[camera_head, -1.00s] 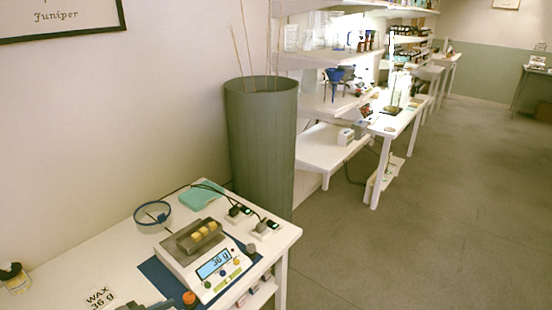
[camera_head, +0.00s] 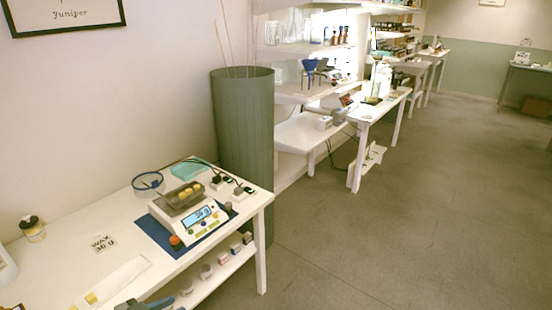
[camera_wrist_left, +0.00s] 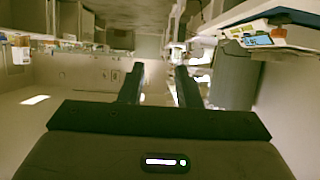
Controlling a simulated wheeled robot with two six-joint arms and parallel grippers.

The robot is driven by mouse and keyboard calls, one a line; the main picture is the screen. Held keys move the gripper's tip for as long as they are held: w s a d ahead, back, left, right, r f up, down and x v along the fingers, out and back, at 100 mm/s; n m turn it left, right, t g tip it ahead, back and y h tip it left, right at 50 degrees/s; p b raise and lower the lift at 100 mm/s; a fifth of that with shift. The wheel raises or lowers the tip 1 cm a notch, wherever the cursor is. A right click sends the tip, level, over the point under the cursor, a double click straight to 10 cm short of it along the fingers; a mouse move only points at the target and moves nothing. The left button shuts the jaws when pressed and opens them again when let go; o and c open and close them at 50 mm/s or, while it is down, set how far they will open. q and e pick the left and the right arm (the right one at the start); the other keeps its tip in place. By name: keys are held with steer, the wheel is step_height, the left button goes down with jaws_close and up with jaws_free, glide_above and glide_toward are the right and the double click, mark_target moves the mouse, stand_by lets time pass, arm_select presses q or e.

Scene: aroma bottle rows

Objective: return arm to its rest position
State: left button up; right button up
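My left gripper (camera_wrist_left: 160,88) shows in the left wrist view with its two dark fingers apart and nothing between them. It is in open air, clear of the table, with the scale beyond it at upper right. A grey and dark shape (camera_head: 145,303) is cut off at the bottom edge of the head view; I cannot tell whether it is part of my arm. My right gripper is not in view.
The white table (camera_head: 125,222) carries a digital scale (camera_head: 192,221) with a tray of yellow pieces, a WAX 36 g card (camera_head: 102,244) and a small bottle (camera_head: 33,229). A tall green bin (camera_head: 243,130) stands behind. The floor (camera_head: 400,220) at right is clear.

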arm_select(q)
steer(key=s+a+f+n+g+y, duration=0.1)
steer(key=s+a+f+n+y, duration=0.2)
steer(key=f, duration=0.9)
steer(key=s+a+f+n+g+y, duration=0.15)
steer(key=a+f, duration=0.35)
steer(key=f, duration=0.7)
steer(key=s+a+f+n+g+y, duration=0.1)
steer(key=s+a+f+n+y, duration=0.2)
steer(key=f, duration=0.9)
steer(key=s+f+g+y, duration=0.1)
steer(key=s+f+g, duration=0.2)
steer(key=s+f, duration=1.15)
steer(key=s+d+f+g, duration=0.1)
steer(key=s+d+f, duration=0.1)
steer(key=s, duration=0.7)
steer(key=s+d+f+g, duration=0.2)
steer(key=s+f, duration=0.3)
steer(key=s, duration=0.4)
steer(key=shift+d+f, duration=0.15)
steer(key=shift+d, duration=0.1)
steer(key=shift+m+y, duration=0.25)
